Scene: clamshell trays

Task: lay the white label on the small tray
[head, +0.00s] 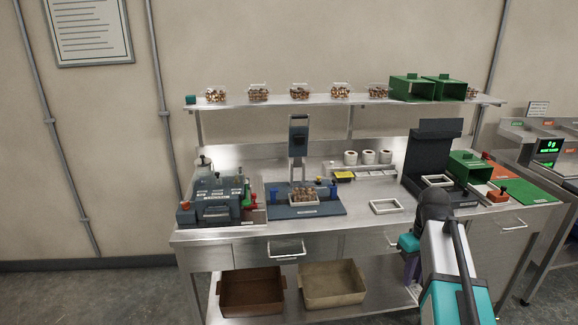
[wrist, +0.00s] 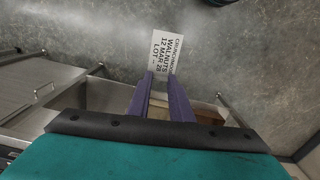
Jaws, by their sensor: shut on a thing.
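The white label (wrist: 164,52) is printed with black lines, including WALNUTS and 12 MAR 28. My gripper (wrist: 163,76) is shut on its near edge with purple fingers, and the label sticks out beyond the tips. In the head view my gripper (head: 411,267) is low in front of the bench's front edge; the label is hidden there. A small clear tray filled with nuts (head: 304,197) sits on the blue fixture on the bench, up and left of my gripper and apart from it.
The steel bench top (head: 350,222) has free room near a white empty frame (head: 386,206). A drawer handle (head: 287,250) juts from the front. Brown bins (head: 252,293) stand on the lower shelf. A dark upright machine (head: 432,150) and green box (head: 468,168) stand right.

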